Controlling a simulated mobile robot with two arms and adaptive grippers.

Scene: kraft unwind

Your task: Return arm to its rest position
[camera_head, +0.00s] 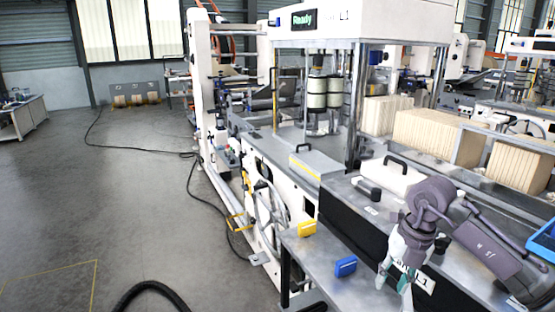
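My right arm comes in from the right edge, with grey-purple links bent at an elbow. Its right gripper (394,286) hangs downward in front of the machine's dark front panel, near the "L1" label. Its two teal-tipped fingers stand apart, and I see nothing between them. My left arm and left gripper are not in view.
A small side table (318,262) bears a yellow block (307,228) and a blue block (346,266), left of the gripper. A white case (388,179) with a black handle lies on the machine's top. Open floor (110,215) with cables lies left.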

